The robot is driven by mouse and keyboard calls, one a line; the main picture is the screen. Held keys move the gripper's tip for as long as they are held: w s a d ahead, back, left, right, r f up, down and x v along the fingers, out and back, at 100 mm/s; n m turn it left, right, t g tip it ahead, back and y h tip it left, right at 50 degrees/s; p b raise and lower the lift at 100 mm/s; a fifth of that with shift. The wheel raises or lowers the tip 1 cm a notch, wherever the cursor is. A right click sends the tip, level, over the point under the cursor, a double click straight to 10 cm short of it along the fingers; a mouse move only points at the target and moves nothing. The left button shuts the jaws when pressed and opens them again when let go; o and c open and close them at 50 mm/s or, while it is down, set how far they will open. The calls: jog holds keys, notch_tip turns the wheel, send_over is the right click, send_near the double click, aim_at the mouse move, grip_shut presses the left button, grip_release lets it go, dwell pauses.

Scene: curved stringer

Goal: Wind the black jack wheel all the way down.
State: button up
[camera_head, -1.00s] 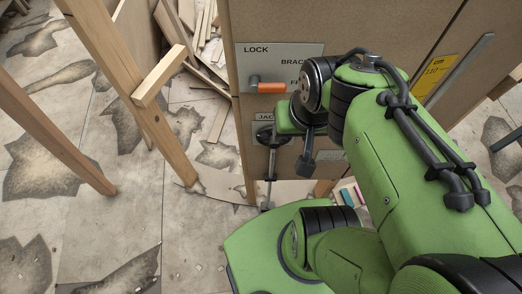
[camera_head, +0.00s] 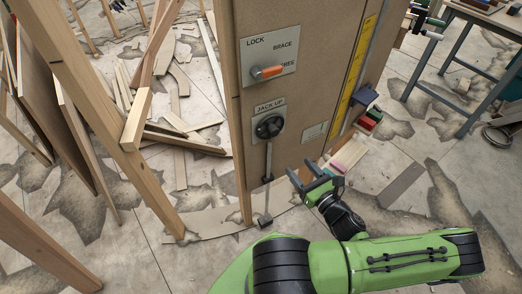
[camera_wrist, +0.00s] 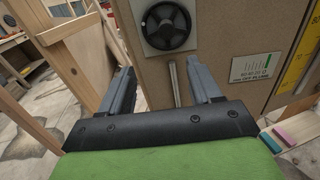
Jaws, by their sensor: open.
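The black jack wheel (camera_head: 269,126) sits on a pale plate marked JACK UP, low on the brown panel. A thin grey rod (camera_head: 268,160) runs down from it to a small foot near the floor. My gripper (camera_head: 306,172) is open and empty, below and to the right of the wheel, apart from it. In the wrist view the wheel (camera_wrist: 166,25) shows whole at the top, beyond and above my two spread fingers (camera_wrist: 160,85). The rod shows between the fingers.
An orange-handled lever (camera_head: 267,72) is on the LOCK plate above the wheel. Wooden posts (camera_head: 105,110) lean at the left, with loose boards behind. Coloured blocks (camera_head: 348,155) lie by the panel's lower right. A workbench (camera_head: 480,40) stands at the back right; floor is free before it.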

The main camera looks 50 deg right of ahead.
aim_at(276, 134)
jog(key=shift+m, duration=0.3)
jog(key=x, duration=0.5)
jog(key=b+x, duration=0.1)
jog(key=x, duration=0.4)
jog(key=d+x, duration=0.1)
jog(key=x, duration=0.4)
jog(key=shift+w+d+b, duration=0.15)
jog(key=shift+d+b, duration=0.05)
jog(key=shift+b, duration=0.1)
jog(key=c, duration=1)
jog(key=shift+c, duration=0.2)
jog(key=shift+n, duration=0.4)
jog(key=n, duration=0.2)
jog(key=shift+r+n+p, duration=0.1)
jog(key=shift+n+p, duration=0.2)
jog(key=shift+p, duration=0.1)
jog(key=shift+n, duration=1.8)
